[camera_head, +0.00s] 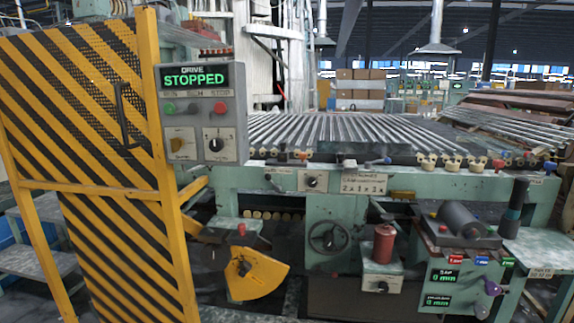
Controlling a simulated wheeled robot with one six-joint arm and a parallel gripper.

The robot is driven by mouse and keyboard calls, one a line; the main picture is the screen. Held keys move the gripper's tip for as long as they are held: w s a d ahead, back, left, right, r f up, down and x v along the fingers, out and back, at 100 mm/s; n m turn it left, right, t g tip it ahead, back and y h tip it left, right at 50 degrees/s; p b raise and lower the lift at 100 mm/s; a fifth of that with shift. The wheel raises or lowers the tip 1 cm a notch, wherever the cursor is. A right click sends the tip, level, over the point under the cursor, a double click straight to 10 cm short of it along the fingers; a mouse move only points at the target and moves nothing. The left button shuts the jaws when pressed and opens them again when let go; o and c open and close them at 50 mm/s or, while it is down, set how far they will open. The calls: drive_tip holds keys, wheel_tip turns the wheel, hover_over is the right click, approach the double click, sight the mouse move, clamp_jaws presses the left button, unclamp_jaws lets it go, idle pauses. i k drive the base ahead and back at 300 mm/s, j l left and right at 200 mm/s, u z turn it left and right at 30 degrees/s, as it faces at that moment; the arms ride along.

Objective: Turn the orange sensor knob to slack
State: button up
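A grey control box (203,112) hangs to the right of the yellow-and-black striped guard gate. Its display (195,77) reads DRIVE STOPPED in green. Below the buttons, at the box's lower left, is a cream plate with a small orange-brown knob (178,140). Its label is too small to read surely, and so is its setting. A black rotary knob (216,144) sits on the plate to its right. A yellow-orange fan-shaped piece (255,273) with a dark hub stands low under the machine. My gripper is not in view.
The striped gate (85,130) with its yellow post fills the left side. A green machine with a roller bed (340,132) fills the middle. A handwheel (328,238), a red cylinder (384,242) and a unit with green readouts (441,276) stand lower right.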

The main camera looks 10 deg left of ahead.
sight(303, 155)
drive_tip(key=i+l, duration=0.1)
drive_tip(key=i, duration=0.45)
drive_tip(key=i+l, duration=0.15)
drive_tip(key=i, duration=0.4)
drive_tip(key=i+l, duration=0.1)
drive_tip(key=i, duration=0.5)
drive_tip(key=i+l, duration=0.15)
drive_tip(key=i, duration=0.4)
drive_tip(key=j+u, duration=0.05)
